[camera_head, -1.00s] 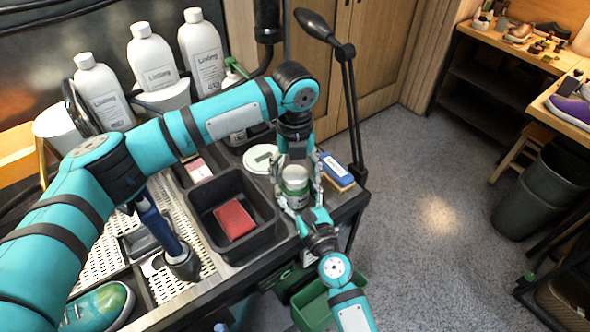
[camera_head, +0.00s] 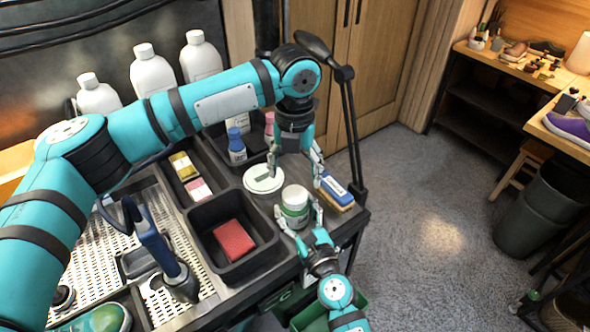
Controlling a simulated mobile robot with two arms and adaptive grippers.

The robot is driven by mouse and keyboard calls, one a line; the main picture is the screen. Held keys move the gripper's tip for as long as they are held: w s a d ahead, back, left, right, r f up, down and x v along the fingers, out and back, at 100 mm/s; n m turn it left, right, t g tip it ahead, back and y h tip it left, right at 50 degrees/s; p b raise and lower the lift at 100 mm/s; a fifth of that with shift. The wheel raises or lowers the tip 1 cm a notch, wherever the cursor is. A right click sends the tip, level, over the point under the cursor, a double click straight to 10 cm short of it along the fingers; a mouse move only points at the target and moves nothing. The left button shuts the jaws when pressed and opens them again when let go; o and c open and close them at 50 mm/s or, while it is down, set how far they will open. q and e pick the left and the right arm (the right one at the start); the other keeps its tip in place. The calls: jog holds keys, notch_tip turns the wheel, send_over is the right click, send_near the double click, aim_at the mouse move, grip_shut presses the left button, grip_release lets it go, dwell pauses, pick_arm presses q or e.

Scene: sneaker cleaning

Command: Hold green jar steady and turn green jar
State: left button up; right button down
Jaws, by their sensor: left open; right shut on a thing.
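The green jar (camera_head: 294,208), with a white top and a green-and-white label, stands upright near the right end of the workbench. My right gripper (camera_head: 298,216) comes from the front and is shut on the jar's lower body. My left gripper (camera_head: 296,168) points down above and behind the jar, with its fingers spread apart and empty. The jar's top is in clear view between the two grippers.
A black bin with a red sponge (camera_head: 234,240) is at the left. Small bottles (camera_head: 236,146) stand behind.

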aim_at(295, 194)
pick_arm(q)
notch_tip(295, 194, down, 7)
jog(key=shift+r, duration=0.1)
jog(key=shift+c, duration=0.4)
jog(key=c, duration=1.2)
jog(key=shift+o, duration=0.2)
jog(key=n, duration=0.4)
jog(key=shift+n, duration=0.3)
jog(key=n, duration=0.5)
jog(key=shift+n, duration=0.3)
jog(key=o, duration=1.3)
